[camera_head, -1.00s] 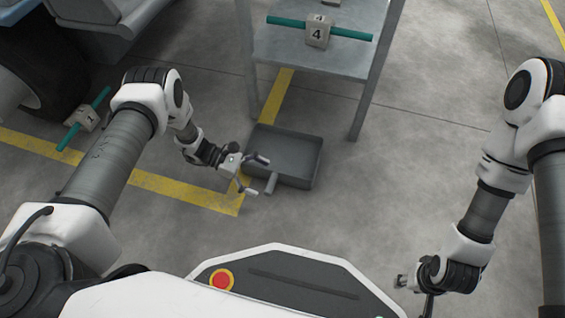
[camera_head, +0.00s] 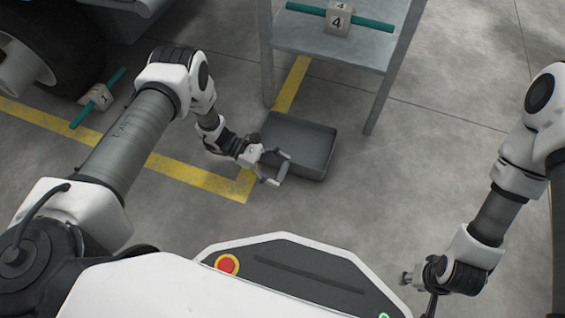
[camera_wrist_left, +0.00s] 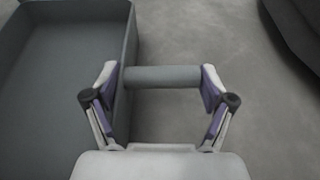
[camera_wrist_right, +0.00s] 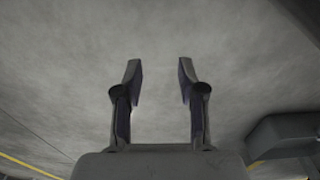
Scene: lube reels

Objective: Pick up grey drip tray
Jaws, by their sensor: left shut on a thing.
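The grey drip tray (camera_head: 323,152) is a shallow rectangular open box on the floor, partly in front of the metal stand. It also shows at upper left in the left wrist view (camera_wrist_left: 60,75). Its round bar handle (camera_wrist_left: 163,77) sticks out from its side. My left gripper (camera_head: 279,167) is at the tray's near side; in its wrist view its fingers (camera_wrist_left: 163,85) are shut on the handle, one at each end. The tray looks empty. My right gripper (camera_wrist_right: 159,75) is open and empty, away from the tray at lower right in the head view (camera_head: 407,279).
The metal stand (camera_head: 330,42) holds a block marked 4 (camera_head: 338,20) on a green bar. A block marked 1 (camera_head: 100,97) with a green bar lies by a large wheel (camera_head: 60,60) at left. Yellow floor lines (camera_head: 200,180) run near the tray. The floor at right is clear.

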